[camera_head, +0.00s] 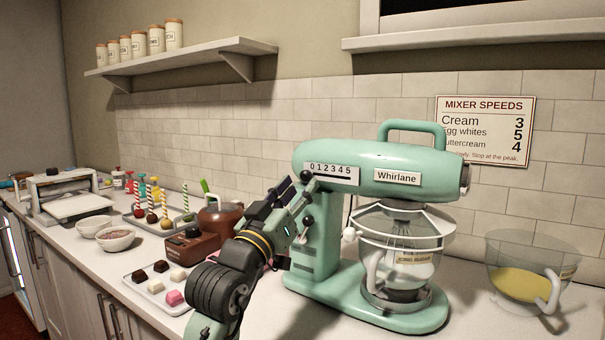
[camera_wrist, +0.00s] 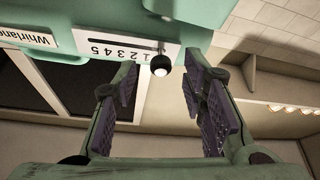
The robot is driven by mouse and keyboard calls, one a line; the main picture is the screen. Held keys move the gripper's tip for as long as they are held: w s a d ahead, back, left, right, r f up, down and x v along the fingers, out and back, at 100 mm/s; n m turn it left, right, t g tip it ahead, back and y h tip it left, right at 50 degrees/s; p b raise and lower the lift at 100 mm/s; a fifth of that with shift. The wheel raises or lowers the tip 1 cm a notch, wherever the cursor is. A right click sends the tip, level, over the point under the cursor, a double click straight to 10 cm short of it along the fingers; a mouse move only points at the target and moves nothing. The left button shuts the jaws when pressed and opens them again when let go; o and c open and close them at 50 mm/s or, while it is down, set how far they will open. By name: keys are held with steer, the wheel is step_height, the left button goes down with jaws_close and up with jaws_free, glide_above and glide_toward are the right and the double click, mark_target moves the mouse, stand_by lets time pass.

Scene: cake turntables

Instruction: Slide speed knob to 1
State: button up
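The mint-green mixer (camera_head: 385,165) stands on the counter with a white speed scale (camera_head: 331,172) numbered 0 to 5. The dark round speed knob (camera_head: 308,175) is at the scale's left end, near 0. In the wrist view, turned upside down, the knob (camera_wrist: 160,65) sits at the right end of the scale (camera_wrist: 118,50), past the 1, and the 0 is hidden. My gripper (camera_head: 300,192) is open and empty in front of the scale. In the wrist view, the knob shows between the fingertips (camera_wrist: 160,72), apart from both fingers.
A glass bowl with yellow contents (camera_head: 520,285) stands right of the mixer. A tray of small sweets (camera_head: 160,285), a brown box (camera_head: 192,250) and a brown pot (camera_head: 222,220) are left of it. A speed chart (camera_head: 485,130) hangs on the tiled wall.

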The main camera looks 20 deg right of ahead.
mark_target(304, 179)
steer(key=shift+p+x, duration=0.4)
steer(key=shift+x, duration=1.4)
steer(key=shift+a, duration=0.1)
steer(key=shift+c, duration=0.5)
jaws_close()
